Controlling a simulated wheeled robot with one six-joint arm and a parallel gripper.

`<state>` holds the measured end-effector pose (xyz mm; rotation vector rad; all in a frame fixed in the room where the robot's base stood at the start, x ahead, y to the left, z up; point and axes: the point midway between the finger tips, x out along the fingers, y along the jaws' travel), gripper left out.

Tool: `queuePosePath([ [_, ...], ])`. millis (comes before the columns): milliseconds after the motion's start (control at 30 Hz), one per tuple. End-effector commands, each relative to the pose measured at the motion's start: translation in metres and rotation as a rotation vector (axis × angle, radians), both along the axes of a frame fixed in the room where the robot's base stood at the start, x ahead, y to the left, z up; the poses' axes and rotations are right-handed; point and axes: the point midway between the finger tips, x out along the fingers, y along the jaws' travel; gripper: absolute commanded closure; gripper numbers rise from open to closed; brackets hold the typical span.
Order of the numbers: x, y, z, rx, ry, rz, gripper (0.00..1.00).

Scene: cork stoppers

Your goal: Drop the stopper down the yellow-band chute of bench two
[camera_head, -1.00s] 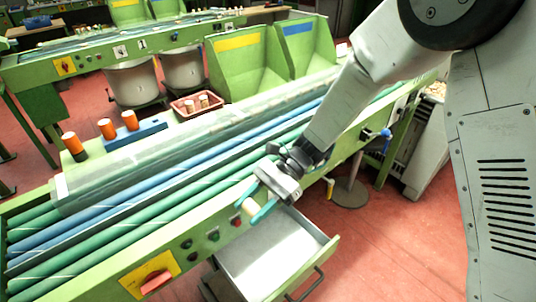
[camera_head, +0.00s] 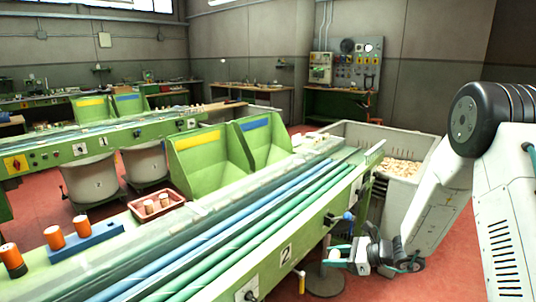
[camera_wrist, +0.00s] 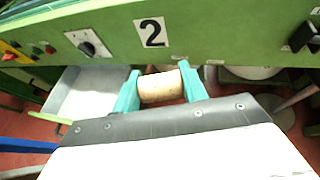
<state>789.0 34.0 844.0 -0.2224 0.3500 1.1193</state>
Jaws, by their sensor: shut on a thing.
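My gripper (camera_head: 340,255) is shut on a pale cork stopper (camera_wrist: 161,87). In the wrist view the stopper lies crosswise between the two teal fingers. My gripper is low, in front of the green side of bench two (camera_head: 265,268), right of its "2" plate (camera_head: 286,254). The yellow-band chute (camera_head: 208,172) of bench two is a green hopper on the bench's far side, left of the blue-band chute (camera_head: 262,146). The chute stands well to the left of and beyond my gripper, across the rollers.
Blue and green rollers (camera_head: 215,245) run along bench two. A red tray with stoppers (camera_head: 156,205) and a blue block with orange-topped pieces (camera_head: 85,243) stand at left. A grey bin of stoppers (camera_head: 400,168) is behind my arm. An open drawer (camera_wrist: 88,93) juts out.

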Motion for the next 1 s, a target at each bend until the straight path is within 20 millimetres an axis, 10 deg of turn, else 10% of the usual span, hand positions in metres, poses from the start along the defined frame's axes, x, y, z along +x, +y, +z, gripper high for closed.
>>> queuePosePath([
  [200, 0.009, -0.057, -0.011, 0.000, 0.001, -0.163, 0.78],
  [633, 0.013, -0.065, -0.009, -0.003, -0.003, -0.198, 0.78],
  [1000, 0.042, -0.089, 0.088, -0.028, -0.026, -0.638, 0.78],
])
